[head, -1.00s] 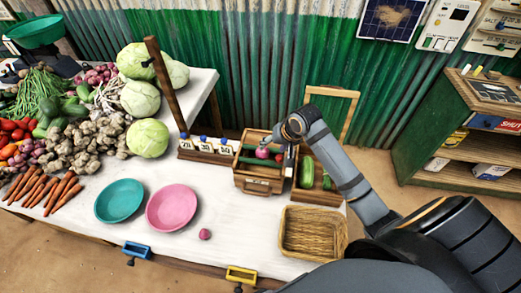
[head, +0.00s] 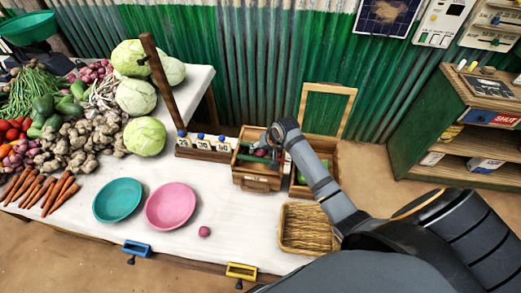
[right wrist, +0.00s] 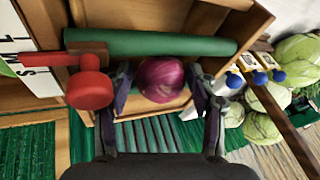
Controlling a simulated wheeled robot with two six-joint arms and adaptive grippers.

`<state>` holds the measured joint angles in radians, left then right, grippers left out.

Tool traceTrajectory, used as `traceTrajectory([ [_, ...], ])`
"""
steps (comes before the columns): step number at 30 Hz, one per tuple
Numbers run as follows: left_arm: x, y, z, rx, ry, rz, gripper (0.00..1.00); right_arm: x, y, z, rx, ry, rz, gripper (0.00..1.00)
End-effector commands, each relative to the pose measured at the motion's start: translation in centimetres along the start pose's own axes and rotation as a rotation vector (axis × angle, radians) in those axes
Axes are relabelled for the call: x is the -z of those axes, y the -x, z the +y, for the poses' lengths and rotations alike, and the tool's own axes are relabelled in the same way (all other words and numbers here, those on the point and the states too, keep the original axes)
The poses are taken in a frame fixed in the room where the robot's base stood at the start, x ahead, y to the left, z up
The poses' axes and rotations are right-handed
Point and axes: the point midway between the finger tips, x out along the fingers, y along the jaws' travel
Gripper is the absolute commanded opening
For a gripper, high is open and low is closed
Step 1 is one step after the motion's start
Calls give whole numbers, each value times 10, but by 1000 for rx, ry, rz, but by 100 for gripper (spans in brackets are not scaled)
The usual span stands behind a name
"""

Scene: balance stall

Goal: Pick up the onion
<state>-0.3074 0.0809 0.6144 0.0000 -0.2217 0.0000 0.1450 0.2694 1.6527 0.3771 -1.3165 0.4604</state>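A purple onion (right wrist: 160,79) sits in an open wooden box (head: 257,183) on the white table. In the head view the onion (head: 261,153) is partly hidden by my right gripper (head: 270,151). In the right wrist view my right gripper (right wrist: 158,77) has one finger on each side of the onion, with small gaps showing. It is open, and I see no grip on the onion. A green bar (right wrist: 215,45) crosses the box just beyond the onion. My left gripper is not in view.
A red knob (right wrist: 90,88) stands close to one finger. A second small onion (head: 204,231) lies near a pink bowl (head: 171,206) and a teal bowl (head: 117,200). A wicker basket (head: 300,229) is in front. A wooden post (head: 163,80) rises left of the box.

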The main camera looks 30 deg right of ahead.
Motion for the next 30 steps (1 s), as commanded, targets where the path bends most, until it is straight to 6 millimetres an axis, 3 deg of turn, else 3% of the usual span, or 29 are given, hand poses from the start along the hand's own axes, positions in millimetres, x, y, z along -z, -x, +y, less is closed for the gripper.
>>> traceTrajectory([
  [1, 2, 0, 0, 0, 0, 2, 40, 0, 0, 0, 0, 0, 0, 49],
  [10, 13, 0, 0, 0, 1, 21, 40, 0, 0, 0, 0, 0, 0, 10],
  [20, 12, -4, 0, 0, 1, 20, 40, 4, 8, -3, 1, 0, 3, 10],
  [24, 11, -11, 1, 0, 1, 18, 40, 14, 30, -8, 0, 2, 5, 10],
  [30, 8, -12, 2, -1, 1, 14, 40, 19, 95, 18, -11, 8, 7, 10],
])
